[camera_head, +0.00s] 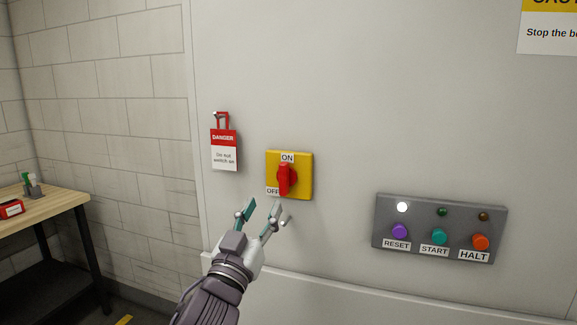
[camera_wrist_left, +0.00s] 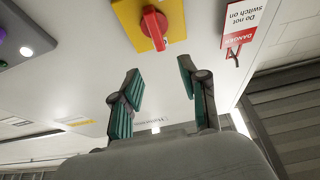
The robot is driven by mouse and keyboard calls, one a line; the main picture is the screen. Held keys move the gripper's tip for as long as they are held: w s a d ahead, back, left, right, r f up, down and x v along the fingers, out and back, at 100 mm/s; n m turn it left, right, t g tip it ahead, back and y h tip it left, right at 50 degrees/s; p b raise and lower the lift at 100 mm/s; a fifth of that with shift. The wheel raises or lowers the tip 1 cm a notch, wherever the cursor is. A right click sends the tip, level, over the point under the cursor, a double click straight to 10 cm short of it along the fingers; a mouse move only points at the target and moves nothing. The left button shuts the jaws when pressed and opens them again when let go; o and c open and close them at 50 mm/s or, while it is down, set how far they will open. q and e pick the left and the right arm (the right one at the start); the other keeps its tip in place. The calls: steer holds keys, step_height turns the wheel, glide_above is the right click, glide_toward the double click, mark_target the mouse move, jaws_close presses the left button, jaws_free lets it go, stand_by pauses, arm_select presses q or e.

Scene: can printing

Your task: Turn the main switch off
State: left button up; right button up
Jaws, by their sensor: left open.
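The main switch (camera_head: 304,190) is a yellow plate with a red rotary handle (camera_head: 284,180) on the grey cabinet front. The handle stands nearly upright, toward the ON label (camera_head: 287,158); the OFF label (camera_head: 272,191) is at the lower left. My left gripper (camera_head: 263,208) is open and empty, just below the switch and apart from it. In the left wrist view the red handle (camera_wrist_left: 154,25) is ahead of and between the open fingers (camera_wrist_left: 158,85), not touched. My right gripper is not in view.
A red and white danger tag (camera_head: 224,150) hangs on a hook left of the switch. A grey button panel (camera_head: 440,218) with RESET, START and HALT is to the right. A wooden table (camera_head: 60,203) stands at the far left. The cabinet front around the switch is flat.

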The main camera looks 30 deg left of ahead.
arm_select(q)
steer(key=p, duration=0.2)
glide_toward(282, 171)
step_height(282, 171, up, 2)
steer(key=w, duration=0.3)
steer(key=x, duration=0.2)
steer(key=p+x, duration=0.1)
steer(key=x, duration=0.2)
steer(key=shift+w+a+p, duration=0.3)
steer(key=shift+a+p, duration=0.05)
steer(key=shift+a, duration=0.1)
steer(key=shift+w+a+r, duration=0.1)
steer(key=shift+w, duration=0.35)
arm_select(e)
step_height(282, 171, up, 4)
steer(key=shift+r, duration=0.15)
arm_select(q)
jaws_close()
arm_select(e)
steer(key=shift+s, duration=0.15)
